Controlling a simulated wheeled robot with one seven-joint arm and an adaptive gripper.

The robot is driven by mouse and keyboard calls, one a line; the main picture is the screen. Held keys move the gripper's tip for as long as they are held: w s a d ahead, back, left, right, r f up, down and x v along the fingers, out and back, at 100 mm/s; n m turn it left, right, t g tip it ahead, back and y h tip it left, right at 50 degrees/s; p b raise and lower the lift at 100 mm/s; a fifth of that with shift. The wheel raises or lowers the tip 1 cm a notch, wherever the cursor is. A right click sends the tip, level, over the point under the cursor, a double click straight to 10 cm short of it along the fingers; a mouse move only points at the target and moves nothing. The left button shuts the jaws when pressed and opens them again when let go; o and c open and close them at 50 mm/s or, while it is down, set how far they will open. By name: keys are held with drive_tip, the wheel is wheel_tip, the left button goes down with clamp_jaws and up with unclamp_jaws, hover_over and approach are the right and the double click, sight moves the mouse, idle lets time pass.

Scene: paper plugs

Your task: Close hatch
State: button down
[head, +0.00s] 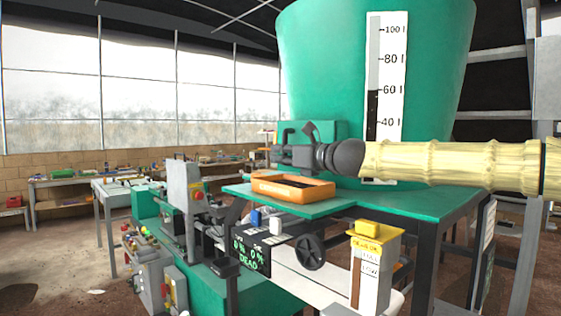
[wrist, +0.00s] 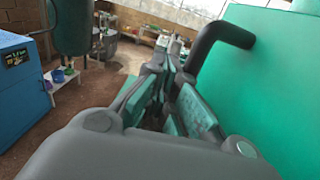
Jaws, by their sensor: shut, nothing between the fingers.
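A green hatch panel (head: 327,129) stands low at the left side of the big green tank (head: 330,50), jutting slightly past the tank's edge. Its dark bar handle (head: 287,130) is on its left part. In the wrist view a green surface (wrist: 285,95) fills the right side, with the bent dark handle (wrist: 228,35) on it. My gripper (head: 275,154) is shut and empty, just in front of the hatch's lower part and below the handle. In the wrist view my fingertips (wrist: 170,45) are left of the handle, seemingly apart from it. My gripper hides part of the hatch.
An orange tray (head: 293,195) lies on the green table (head: 420,206) below my gripper. A box with a yellow top (head: 371,240) and a handwheel (head: 310,252) are in front. A blue cabinet (wrist: 22,80) stands left in the wrist view. Open floor (head: 60,260) shows at left.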

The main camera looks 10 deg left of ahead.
drive_tip(key=shift+w+a+f+m+t+h+b, duration=0.1)
drive_tip(key=shift+w+m+t+h+b, duration=0.55)
drive_tip(key=shift+m+t+h+b, duration=0.4)
drive_tip(key=shift+w+m+t, duration=0.15)
drive_tip(key=shift+m+t, duration=0.1)
drive_tip(key=shift+t, duration=0.2)
drive_tip(key=shift+w+b, duration=0.25)
drive_tip(key=shift+b, duration=0.3)
drive_tip(key=shift+w+b, duration=0.2)
drive_tip(key=shift+b, duration=0.15)
drive_tip(key=shift+w+b, duration=0.4)
drive_tip(key=shift+b, duration=0.25)
drive_tip(key=shift+w, duration=0.2)
drive_tip(key=shift+s+a, duration=0.1)
